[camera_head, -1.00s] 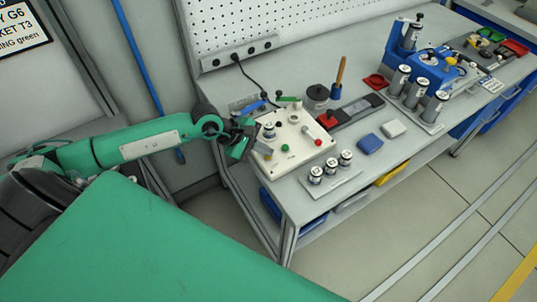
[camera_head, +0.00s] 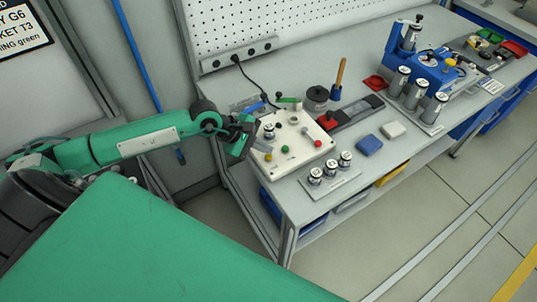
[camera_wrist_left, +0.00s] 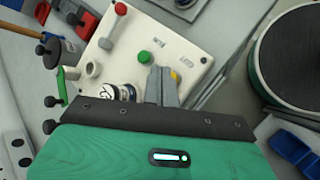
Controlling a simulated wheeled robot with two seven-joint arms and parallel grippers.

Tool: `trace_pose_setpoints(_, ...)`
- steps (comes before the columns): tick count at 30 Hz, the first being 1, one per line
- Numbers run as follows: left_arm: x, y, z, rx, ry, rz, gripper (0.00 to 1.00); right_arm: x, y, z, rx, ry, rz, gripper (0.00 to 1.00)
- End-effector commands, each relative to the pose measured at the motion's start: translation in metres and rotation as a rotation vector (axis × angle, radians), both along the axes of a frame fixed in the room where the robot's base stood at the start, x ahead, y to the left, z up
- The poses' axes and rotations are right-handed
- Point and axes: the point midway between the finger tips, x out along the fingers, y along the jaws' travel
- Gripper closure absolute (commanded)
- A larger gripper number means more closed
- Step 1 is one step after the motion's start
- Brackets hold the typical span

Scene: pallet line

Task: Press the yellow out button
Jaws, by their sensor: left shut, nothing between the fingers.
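The white control box (camera_head: 295,160) stands on the near left end of the bench. Contact cannot be told. My right gripper is out of view.
A metal cylinder (camera_head: 269,131) stands on the box, with a lever and knobs behind it. A plate with several metal cylinders (camera_head: 330,182) lies in front right. A blue block (camera_head: 369,144) lies farther right.

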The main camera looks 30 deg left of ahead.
Motion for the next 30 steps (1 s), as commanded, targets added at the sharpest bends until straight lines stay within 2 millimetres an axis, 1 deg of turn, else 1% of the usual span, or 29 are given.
trace_pose_setpoints(8,0.0,0.0,0.003,0.0,-0.001,0.0,1.0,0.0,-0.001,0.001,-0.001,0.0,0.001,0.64)
trace_pose_setpoints(11,0.001,0.0,0.01,0.0,-0.003,0.0,1.0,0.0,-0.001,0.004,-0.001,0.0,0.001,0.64)
trace_pose_setpoints(22,0.001,0.0,0.047,0.0,-0.003,0.0,1.0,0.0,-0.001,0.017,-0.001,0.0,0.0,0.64)
trace_pose_setpoints(25,0.0,0.0,0.05,0.0,-0.001,0.0,1.0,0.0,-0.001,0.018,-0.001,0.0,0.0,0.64)
trace_pose_setpoints(30,0.0,0.0,0.05,-0.001,-0.001,0.0,1.0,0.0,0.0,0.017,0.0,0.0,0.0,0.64)
